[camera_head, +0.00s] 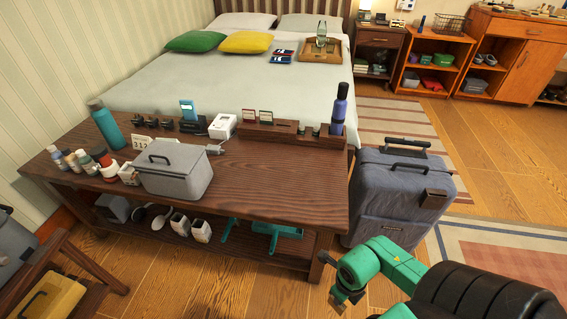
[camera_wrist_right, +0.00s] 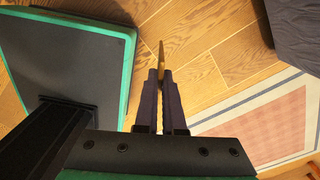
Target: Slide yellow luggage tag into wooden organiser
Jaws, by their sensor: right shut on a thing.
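My right gripper (camera_wrist_right: 160,75) is shut on a thin yellow piece (camera_wrist_right: 161,52), which appears to be the yellow luggage tag seen edge-on between the fingertips. In the head view my right gripper (camera_head: 340,298) hangs low in front of the bench's right end, above the floor; the tag cannot be made out there. The wooden organiser (camera_head: 275,133) is a long, low dark wood block along the back of the bench, with small cards and a purple bottle standing in or at it. The gripper is apart from it. My left gripper is not in view.
The dark wood bench (camera_head: 270,178) carries a grey lidded box (camera_head: 173,172), several small bottles and a teal bottle (camera_head: 106,125). Its front right top is clear. A blue-grey suitcase (camera_head: 395,200) stands close at its right. The bed (camera_head: 235,80) is behind.

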